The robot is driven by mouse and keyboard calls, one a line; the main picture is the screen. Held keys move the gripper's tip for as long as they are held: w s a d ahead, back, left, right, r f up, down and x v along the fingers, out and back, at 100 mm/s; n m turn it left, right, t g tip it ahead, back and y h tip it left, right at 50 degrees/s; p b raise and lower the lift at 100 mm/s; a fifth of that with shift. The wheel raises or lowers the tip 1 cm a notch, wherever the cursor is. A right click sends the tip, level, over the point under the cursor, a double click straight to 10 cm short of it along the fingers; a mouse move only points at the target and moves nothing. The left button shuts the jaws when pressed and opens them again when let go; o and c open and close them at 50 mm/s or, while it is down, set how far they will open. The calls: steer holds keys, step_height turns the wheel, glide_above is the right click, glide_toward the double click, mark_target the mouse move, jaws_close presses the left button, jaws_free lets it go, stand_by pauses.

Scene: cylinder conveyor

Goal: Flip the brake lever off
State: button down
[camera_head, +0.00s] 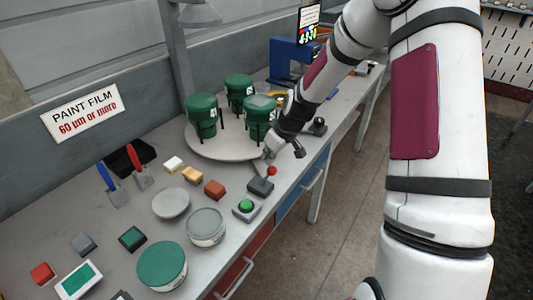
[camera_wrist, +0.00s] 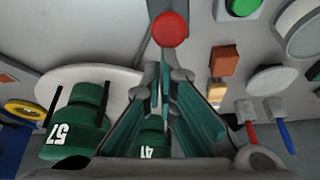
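A lever with a red ball knob (camera_head: 271,171) stands on a small dark grey base (camera_head: 261,187) near the table's front edge. Its red knob also shows at the top of the wrist view (camera_wrist: 170,29). My gripper (camera_head: 268,154) is just behind the knob, low over the table. In the wrist view my gripper (camera_wrist: 165,76) has its fingertips close together, seemingly shut, with nothing clearly held. The knob appears just beyond the tips; contact cannot be told. The lever's shaft is mostly hidden in the wrist view.
A round pale turntable (camera_head: 230,153) bears green canisters (camera_head: 202,116) close beside my gripper. A green button box (camera_head: 246,207) stands in front of the lever. A dark-knobbed device (camera_head: 318,127) stands farther right. Small blocks and round tins lie to the left.

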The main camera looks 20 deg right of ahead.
steer(key=shift+s+d+f, duration=0.4)
steer(key=shift+s+f, duration=0.05)
steer(key=shift+s, duration=0.25)
steer(key=w+a+r, duration=0.2)
steer(key=w+r, duration=0.1)
steer(key=w, duration=0.1)
steer(key=s+d+r, duration=0.4)
steer(key=s+r, duration=0.2)
steer(key=shift+s+p, duration=0.25)
steer(key=shift+p, duration=0.2)
steer(key=shift+r, duration=0.1)
